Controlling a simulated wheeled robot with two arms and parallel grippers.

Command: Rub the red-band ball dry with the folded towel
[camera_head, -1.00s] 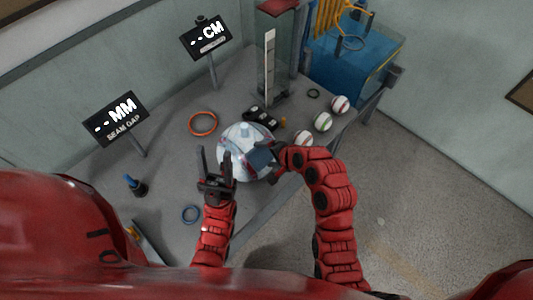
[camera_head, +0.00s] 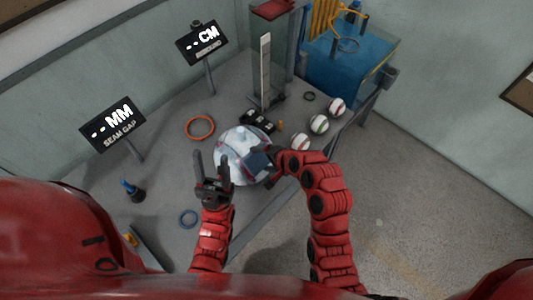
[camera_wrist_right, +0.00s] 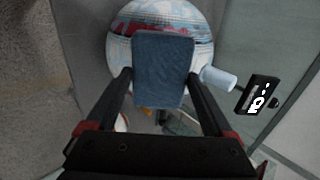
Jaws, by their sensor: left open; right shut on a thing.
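My right gripper (camera_wrist_right: 160,85) is shut on a folded dark-blue towel (camera_wrist_right: 162,68); the towel also shows in the head view (camera_head: 259,160). The towel overlaps the front of a large white, rounded body (camera_head: 234,145), which has reddish and bluish marks and a small pale knob. In the right wrist view this body (camera_wrist_right: 133,33) shows a red patch behind the towel; whether the towel touches it is unclear. My left gripper (camera_head: 211,172) is open and empty, fingers up, at the left of the body. Small white balls with a red band (camera_head: 337,106) and a green band (camera_head: 319,124) lie at the table's right.
Another small white ball with a reddish band (camera_head: 300,142) lies nearer the right arm. Two display signs and a clear column (camera_head: 267,75) stand behind. A blue tank is back right.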

